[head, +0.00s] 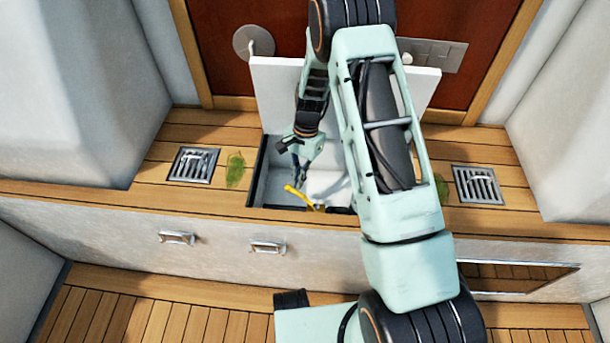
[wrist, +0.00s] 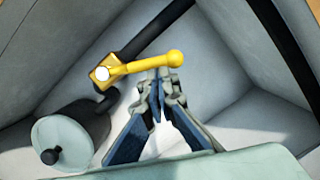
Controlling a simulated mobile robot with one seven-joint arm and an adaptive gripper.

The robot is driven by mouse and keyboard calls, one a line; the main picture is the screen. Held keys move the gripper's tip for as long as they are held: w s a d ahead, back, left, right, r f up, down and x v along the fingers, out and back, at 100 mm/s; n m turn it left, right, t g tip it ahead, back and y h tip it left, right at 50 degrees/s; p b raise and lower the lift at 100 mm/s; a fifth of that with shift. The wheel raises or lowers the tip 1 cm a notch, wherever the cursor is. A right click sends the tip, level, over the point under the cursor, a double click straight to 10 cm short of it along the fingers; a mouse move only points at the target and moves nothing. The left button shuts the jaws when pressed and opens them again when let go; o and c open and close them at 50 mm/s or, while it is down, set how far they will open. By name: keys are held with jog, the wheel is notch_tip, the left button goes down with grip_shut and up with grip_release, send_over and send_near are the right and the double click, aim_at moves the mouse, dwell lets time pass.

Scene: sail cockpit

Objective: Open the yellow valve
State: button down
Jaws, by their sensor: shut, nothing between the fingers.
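The yellow valve (wrist: 140,66) is a bar handle with a round knob at one end and a square brass hub with a pale centre at the other. In the wrist view it lies nearly level across the upper middle, hub left and knob right. In the head view the valve handle (head: 298,195) shows inside the open compartment, partly hidden by my arm. My gripper (wrist: 160,78) is shut and empty, its fingertips close to the handle near the knob; I cannot tell if they touch. It also shows in the head view (head: 300,178), reaching down into the compartment.
The compartment's white lid (head: 275,90) stands open behind my arm. A dark pipe (wrist: 150,30) runs to the valve, and a pale round fitting (wrist: 62,140) sits below it. Grey compartment walls (wrist: 240,45) close in around my gripper. A drain grate (head: 193,165) lies on the wooden ledge.

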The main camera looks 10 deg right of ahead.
aim_at(290, 190)
jog(key=s+a+n, duration=0.1)
jog(key=n, duration=0.1)
jog(key=s+a+n, duration=0.1)
jog(key=n, duration=0.1)
jog(key=shift+a+h+p, duration=0.1)
jog(key=shift+h+p, duration=0.25)
jog(key=shift+h, duration=0.05)
jog(key=shift+s+a+n+g, duration=0.3)
jog(key=shift+s+n, duration=0.25)
jog(key=shift+n, duration=0.35)
jog(key=v, duration=1.2)
jog(key=shift+a, duration=0.2)
